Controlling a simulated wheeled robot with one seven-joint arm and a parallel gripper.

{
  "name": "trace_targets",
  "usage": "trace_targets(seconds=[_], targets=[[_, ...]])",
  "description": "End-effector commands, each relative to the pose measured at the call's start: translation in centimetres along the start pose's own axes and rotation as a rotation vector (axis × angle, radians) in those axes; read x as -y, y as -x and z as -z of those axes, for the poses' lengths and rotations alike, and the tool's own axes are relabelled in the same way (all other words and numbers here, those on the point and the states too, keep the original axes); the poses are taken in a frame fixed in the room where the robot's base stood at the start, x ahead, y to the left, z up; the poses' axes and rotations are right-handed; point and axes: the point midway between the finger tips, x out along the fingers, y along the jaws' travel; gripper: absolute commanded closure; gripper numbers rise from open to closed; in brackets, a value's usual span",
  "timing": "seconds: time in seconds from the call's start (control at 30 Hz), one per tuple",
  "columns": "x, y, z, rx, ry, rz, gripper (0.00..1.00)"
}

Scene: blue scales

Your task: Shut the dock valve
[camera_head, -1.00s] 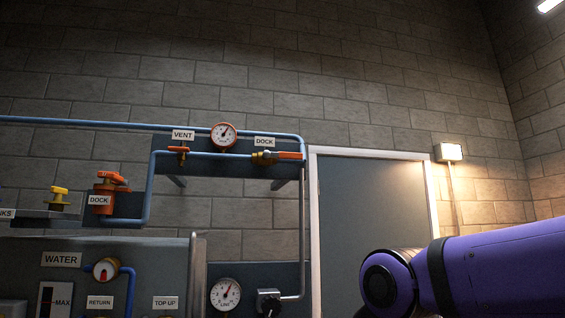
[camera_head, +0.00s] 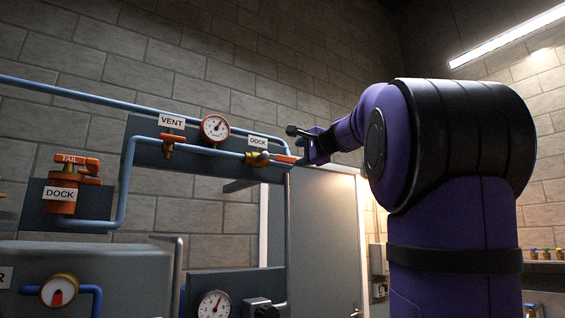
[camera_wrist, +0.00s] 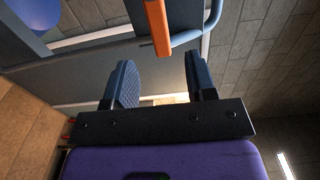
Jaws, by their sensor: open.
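The dock valve (camera_head: 257,157) is a brass body on the blue pipe under a DOCK label. Its orange lever (camera_head: 284,158) lies along the pipe, pointing right. My gripper (camera_head: 304,146) is at the lever's right end, with its jaws apart. In the wrist view the lever (camera_wrist: 158,25) shows as an orange bar ahead of my open gripper (camera_wrist: 159,62), lined up with the gap between the fingers. It appears free of both fingers; the exact distance is hard to tell.
A VENT valve (camera_head: 167,143) and a round gauge (camera_head: 215,129) sit left on the same panel. An orange fitting (camera_head: 62,190), also labelled DOCK, is farther left. A blue pipe (camera_head: 90,93) runs above. A grey door (camera_head: 325,240) stands beyond the panel.

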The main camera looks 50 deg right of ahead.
Motion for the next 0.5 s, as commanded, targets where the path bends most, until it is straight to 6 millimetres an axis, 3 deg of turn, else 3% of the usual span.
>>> trace_targets(seconds=[0.5], targets=[[-0.2, -8.2, -0.1, 0.003, 0.001, -0.003, 0.49]])
